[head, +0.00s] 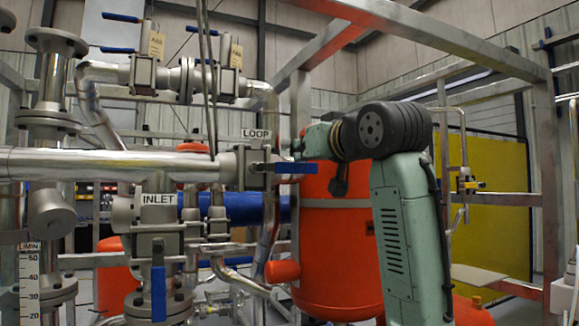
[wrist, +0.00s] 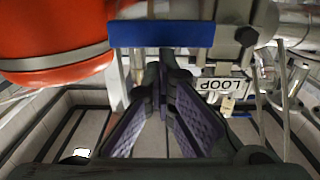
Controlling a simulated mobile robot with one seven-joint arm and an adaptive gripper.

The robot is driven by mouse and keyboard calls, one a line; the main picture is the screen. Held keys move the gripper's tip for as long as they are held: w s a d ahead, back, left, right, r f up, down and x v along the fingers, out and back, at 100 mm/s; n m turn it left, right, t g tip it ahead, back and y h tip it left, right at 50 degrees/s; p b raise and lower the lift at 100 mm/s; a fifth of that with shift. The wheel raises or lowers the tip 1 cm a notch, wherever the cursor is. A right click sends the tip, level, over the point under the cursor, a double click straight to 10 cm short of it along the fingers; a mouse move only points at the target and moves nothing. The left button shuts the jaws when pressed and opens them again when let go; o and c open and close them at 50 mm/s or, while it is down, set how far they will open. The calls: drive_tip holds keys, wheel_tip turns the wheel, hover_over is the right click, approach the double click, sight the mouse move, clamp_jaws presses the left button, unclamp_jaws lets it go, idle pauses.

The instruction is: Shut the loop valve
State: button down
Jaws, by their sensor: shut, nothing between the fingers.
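The loop valve (head: 250,168) sits on the horizontal steel pipe under a white LOOP label (head: 256,134). Its blue lever (head: 296,168) lies horizontal, pointing right in line with the pipe. In the wrist view, the LOOP label (wrist: 221,85) is upside down and the blue lever (wrist: 161,36) crosses the top middle. My gripper (wrist: 168,75) is shut and empty, its dark fingertips pointing toward the lever and just below it in the picture. I cannot tell whether they touch it. In the head view my arm hides much of the gripper.
A large orange tank (head: 336,240) stands behind my arm, right of the valve. The inlet valve (head: 158,240) with a hanging blue lever is below left. Steel frame beams (head: 430,80) surround the right side. Pipes with more blue levers run above the loop valve.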

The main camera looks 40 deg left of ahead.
drive_tip(key=shift+w+a+f, duration=0.1)
drive_tip(key=shift+w+a, duration=0.05)
drive_tip(key=shift+a, duration=0.1)
